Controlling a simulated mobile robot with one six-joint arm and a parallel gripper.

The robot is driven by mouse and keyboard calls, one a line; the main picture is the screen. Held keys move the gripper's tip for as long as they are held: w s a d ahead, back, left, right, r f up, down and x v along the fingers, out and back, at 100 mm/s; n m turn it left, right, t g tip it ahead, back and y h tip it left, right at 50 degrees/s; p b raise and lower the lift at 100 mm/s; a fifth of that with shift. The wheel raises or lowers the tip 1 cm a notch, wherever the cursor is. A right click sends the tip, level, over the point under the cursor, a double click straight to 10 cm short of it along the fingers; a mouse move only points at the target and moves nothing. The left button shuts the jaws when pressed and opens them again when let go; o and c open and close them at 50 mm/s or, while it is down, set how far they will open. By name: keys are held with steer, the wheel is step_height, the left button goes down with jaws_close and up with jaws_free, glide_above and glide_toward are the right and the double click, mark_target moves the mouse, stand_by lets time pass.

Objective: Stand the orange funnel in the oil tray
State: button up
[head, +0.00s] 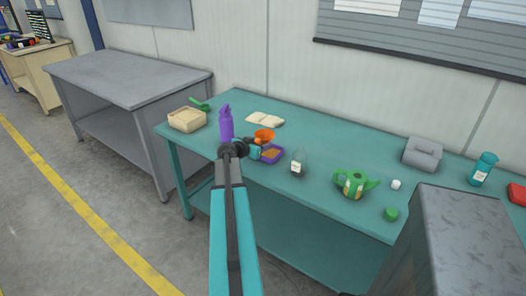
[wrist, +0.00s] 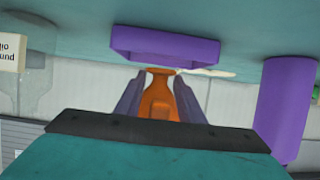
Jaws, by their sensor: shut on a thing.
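The orange funnel (head: 264,135) is between the fingers of my gripper (head: 254,149), which is shut on it. In the wrist view the funnel (wrist: 159,92) shows between the two fingers of the gripper (wrist: 158,84), its narrower part nearer the tray. That view looks upside down, with the table at the top. The purple oil tray (head: 272,154) lies on the teal table, just right of the gripper, with something brown inside. It also shows in the wrist view (wrist: 165,48), close beyond the fingertips. I cannot tell whether the funnel touches the tray.
A purple bottle (head: 226,124) stands close left of the gripper. A clear labelled bottle (head: 298,163) stands right of the tray. A green watering can (head: 355,184) is farther right. An open book (head: 265,119) lies behind, and a beige box (head: 187,120) is far left.

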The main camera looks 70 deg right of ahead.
steer(key=shift+d, duration=0.1)
steer(key=shift+d, duration=0.55)
steer(key=shift+f+p, duration=0.75)
steer(key=shift+f, duration=1.05)
steer(key=shift+f, duration=0.15)
steer(key=o, duration=1.1)
steer(key=shift+r, duration=0.2)
steer(key=shift+a+r, duration=0.1)
steer(key=shift+a, duration=0.45)
steer(key=b+v, duration=0.2)
steer(key=v, duration=0.9)
steer(key=shift+d+b, duration=0.1)
steer(key=shift+b, duration=0.25)
